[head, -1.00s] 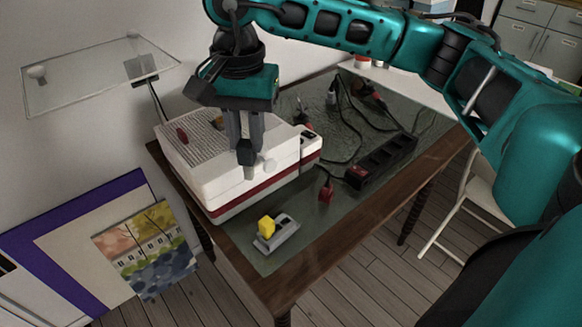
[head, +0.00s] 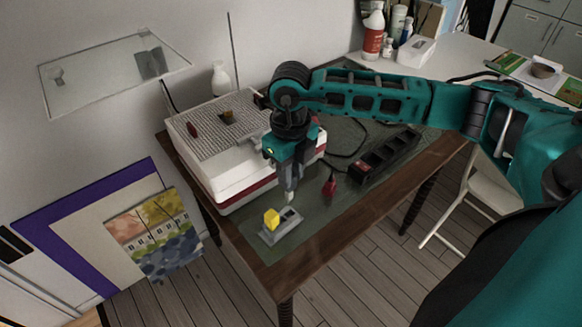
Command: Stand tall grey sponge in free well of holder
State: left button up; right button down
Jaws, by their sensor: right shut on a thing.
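The holder (head: 268,239) is a small grey block near the front edge of the table. A yellow sponge (head: 271,218) stands in its left well. The well to the right looks dark and empty. My right gripper (head: 289,187) points down above and slightly behind the free well, shut on the tall grey sponge (head: 290,197). Only the pale lower end of the sponge shows below the fingers, and it looks upright. I cannot tell for sure whether it is clear of the holder. My left gripper is not in view.
A white box with a red band (head: 235,192) and a ribbed top stands just left of my right gripper. A black power strip (head: 384,158) and a red plug (head: 329,186) lie to the right. The green mat (head: 318,215) right of the holder is bare.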

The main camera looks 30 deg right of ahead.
aim_at(291, 197)
jog(key=shift+f+b, duration=0.3)
jog(key=shift+f, duration=0.75)
jog(key=shift+f+b, duration=0.5)
jog(key=shift+f, duration=0.4)
jog(key=shift+f+b, duration=0.55)
jog(key=shift+f, duration=0.3)
jog(key=shift+f+b, duration=1.35)
jog(key=shift+f, duration=0.05)
dwell(0.8)
jog(key=c, duration=0.8)
grip_release()
jog(key=shift+r, duration=0.15)
